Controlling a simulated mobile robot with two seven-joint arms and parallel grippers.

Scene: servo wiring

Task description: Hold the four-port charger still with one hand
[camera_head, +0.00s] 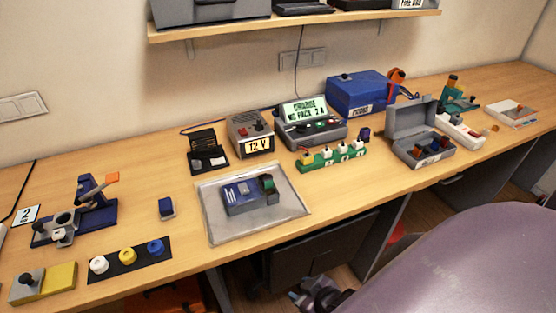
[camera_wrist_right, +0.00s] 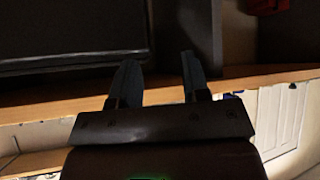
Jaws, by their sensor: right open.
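The grey charger (camera_head: 312,132) stands toward the back middle of the bench, with a raised lit display reading "CHARGE NO PACK 2 A" and coloured parts on its front. I cannot count its ports clearly. A green strip (camera_head: 331,157) with several white-topped plugs lies just in front of it. My right gripper (camera_head: 318,296) is low at the bottom of the head view, in front of the bench edge and well apart from the charger. In the right wrist view its two fingers (camera_wrist_right: 159,80) are spread with nothing between them. My left gripper is not in view.
A 12 V box (camera_head: 250,135) stands left of the charger, and a blue box (camera_head: 358,93) behind right. A metal tray (camera_head: 218,225) holds a blue-grey device (camera_head: 243,198) in front. An open grey case (camera_head: 420,155) stands right. Bare wood shows left of the tray.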

